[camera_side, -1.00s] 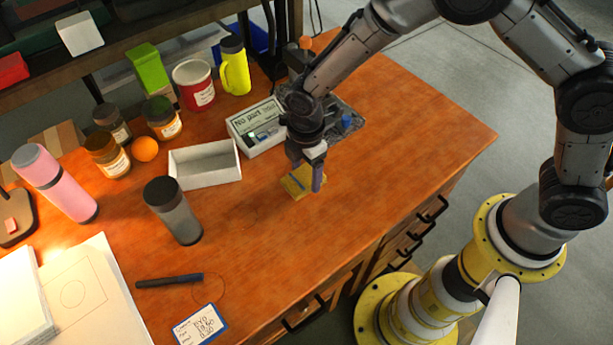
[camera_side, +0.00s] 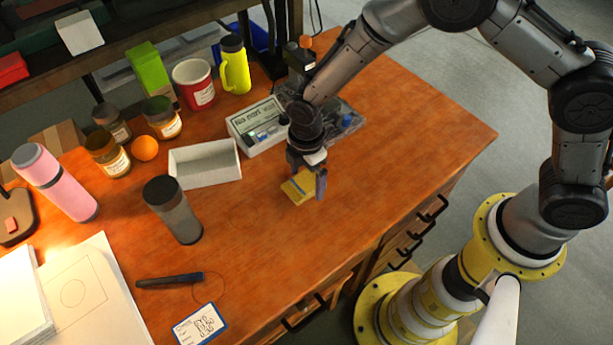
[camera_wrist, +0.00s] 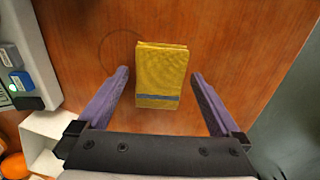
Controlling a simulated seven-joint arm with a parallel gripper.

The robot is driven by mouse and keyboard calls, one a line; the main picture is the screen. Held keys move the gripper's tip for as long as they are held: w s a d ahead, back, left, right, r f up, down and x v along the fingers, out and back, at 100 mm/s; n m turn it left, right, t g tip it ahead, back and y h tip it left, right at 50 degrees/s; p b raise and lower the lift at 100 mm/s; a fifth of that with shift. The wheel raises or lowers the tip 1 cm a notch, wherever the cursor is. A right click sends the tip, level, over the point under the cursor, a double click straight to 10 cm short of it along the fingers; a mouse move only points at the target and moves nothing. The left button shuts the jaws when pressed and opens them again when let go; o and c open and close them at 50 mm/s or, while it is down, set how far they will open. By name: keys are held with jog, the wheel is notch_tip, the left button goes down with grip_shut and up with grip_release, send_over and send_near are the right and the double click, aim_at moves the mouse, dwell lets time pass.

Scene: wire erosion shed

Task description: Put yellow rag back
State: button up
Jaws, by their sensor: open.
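The yellow rag (camera_side: 299,187) is folded into a flat rectangle and lies on the wooden bench top. In the wrist view the rag (camera_wrist: 161,72) shows whole, with a dark stripe near its lower end. My gripper (camera_side: 308,186) is just above the rag in the side view and hides part of it. In the wrist view my gripper (camera_wrist: 160,77) is open, with one purple finger on each side of the rag and a gap to each. I cannot tell its exact height above the bench.
An open white box (camera_side: 205,163) stands left of the rag. A device with a display (camera_side: 255,124) is behind it, and a grey-black bottle (camera_side: 173,211) stands in front of the box. Jars, an orange ball (camera_side: 145,148) and mugs stand farther back. The bench right of the rag is clear.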

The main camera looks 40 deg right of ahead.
aim_at(307, 181)
notch_tip(307, 181, up, 12)
jog(key=shift+r, duration=0.15)
dwell(0.3)
jog(key=s+d+r+m+t, duration=0.25)
jog(key=d+r+m, duration=0.25)
jog(key=d+r, duration=0.4)
jog(key=s+d+r+m+t, duration=0.1)
jog(key=s+d+r+m, duration=0.3)
jog(key=s, duration=0.5)
jog(key=s+d+r+m+t, duration=0.2)
jog(key=s+d+r+m, duration=0.2)
jog(key=s+d+m, duration=0.3)
jog(key=s+m, duration=0.2)
jog(key=s, duration=0.1)
jog(key=shift+s+d, duration=0.15)
jog(key=shift+d, duration=0.05)
